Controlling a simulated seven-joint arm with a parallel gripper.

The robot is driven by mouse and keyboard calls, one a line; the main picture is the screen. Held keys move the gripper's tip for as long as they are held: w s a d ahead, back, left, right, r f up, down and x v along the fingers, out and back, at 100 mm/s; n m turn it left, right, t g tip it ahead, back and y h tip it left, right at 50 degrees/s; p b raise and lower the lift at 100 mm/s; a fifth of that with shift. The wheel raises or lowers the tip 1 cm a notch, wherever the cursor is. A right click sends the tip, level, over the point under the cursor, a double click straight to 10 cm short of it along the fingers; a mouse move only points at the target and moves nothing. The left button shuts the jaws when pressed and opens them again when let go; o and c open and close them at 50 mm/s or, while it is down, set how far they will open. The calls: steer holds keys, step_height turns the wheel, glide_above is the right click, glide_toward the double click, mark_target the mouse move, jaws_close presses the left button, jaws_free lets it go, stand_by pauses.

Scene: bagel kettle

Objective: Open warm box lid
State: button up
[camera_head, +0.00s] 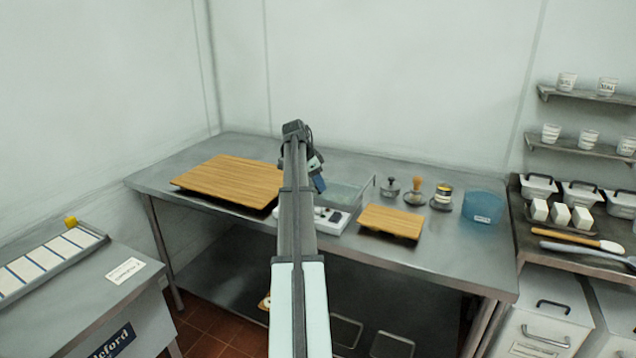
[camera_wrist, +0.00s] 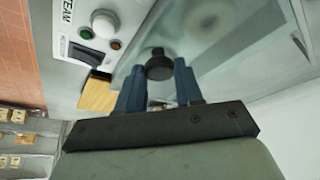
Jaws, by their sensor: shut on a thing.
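The warm box (camera_head: 331,226) is a low white unit with a control panel on the steel table, partly hidden behind my arm. Its clear glass lid (camera_head: 346,194) shows to the right of my arm; I cannot tell whether it is raised. My gripper (camera_head: 319,174) is over the lid's left part in the head view. In the wrist view, the blue fingers of my gripper (camera_wrist: 159,84) are shut on the lid's black round knob (camera_wrist: 159,66). The glass lid (camera_wrist: 215,55) spreads behind the knob, and the white panel with a green button (camera_wrist: 86,33) lies at upper left.
A large wooden board (camera_head: 228,180) lies left of the warm box, and a small wooden board (camera_head: 391,221) lies to its right. Small metal tools (camera_head: 414,193) and a blue tub (camera_head: 483,206) stand further right. Walls close off the back and left.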

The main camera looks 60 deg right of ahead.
jaws_close()
steer(key=d, duration=1.4)
steer(key=shift+d, duration=0.15)
steer(key=o, duration=0.6)
jaws_free()
steer(key=shift+r, duration=0.1)
